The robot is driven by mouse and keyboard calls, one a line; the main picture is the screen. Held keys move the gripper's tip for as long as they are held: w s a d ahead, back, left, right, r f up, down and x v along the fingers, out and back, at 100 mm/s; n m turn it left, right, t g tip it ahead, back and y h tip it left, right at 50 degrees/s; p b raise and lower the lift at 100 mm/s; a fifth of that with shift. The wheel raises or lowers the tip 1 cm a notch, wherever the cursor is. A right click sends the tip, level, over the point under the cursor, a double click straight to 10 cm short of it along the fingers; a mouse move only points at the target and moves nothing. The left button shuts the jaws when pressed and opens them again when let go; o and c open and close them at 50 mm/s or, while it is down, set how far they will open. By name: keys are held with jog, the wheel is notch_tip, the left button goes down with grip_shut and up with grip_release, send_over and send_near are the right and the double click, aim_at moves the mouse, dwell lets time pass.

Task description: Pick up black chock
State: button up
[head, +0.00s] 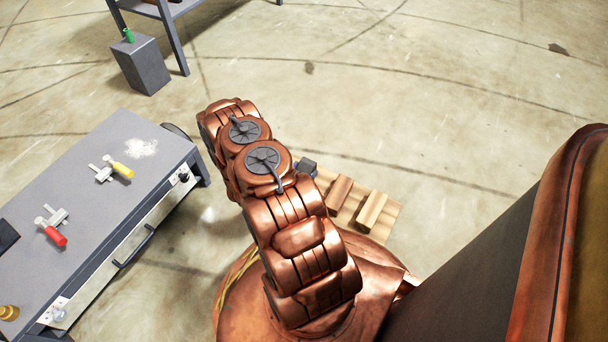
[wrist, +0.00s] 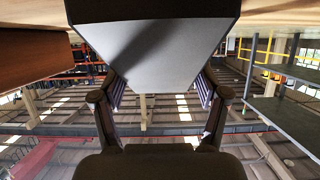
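The black chock (head: 307,167) is a small dark block at the far left end of the wooden pallet, partly covered by my arm. In the wrist view a large block with a pale grey, tapering face (wrist: 155,55) and a dark edge fills the upper middle, very close; it looks like this chock. My gripper (wrist: 160,92) has one finger on each side of its narrow end. The fingers are spread apart, and I cannot tell whether the pads touch it. My gripper is hidden behind my arm in the head view.
A brown chock (head: 339,194) and a tan chock (head: 371,211) lie on the pallet (head: 389,220). A grey workbench (head: 70,180) with red- and yellow-handled clamps stands left. A grey box (head: 143,66) is farther back. Floor to the right is open.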

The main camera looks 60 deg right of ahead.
aim_at(304, 169)
jog(key=c, duration=1.2)
jog(key=shift+r+p, duration=0.4)
jog(key=shift+r, duration=0.2)
notch_tip(304, 169, up, 3)
jog(key=shift+f+p, duration=0.15)
jog(key=shift+p, duration=0.7)
jog(key=a+r+p, duration=0.1)
jog(key=a+p, duration=0.3)
jog(key=a, duration=1.2)
jog(key=shift+s, duration=0.3)
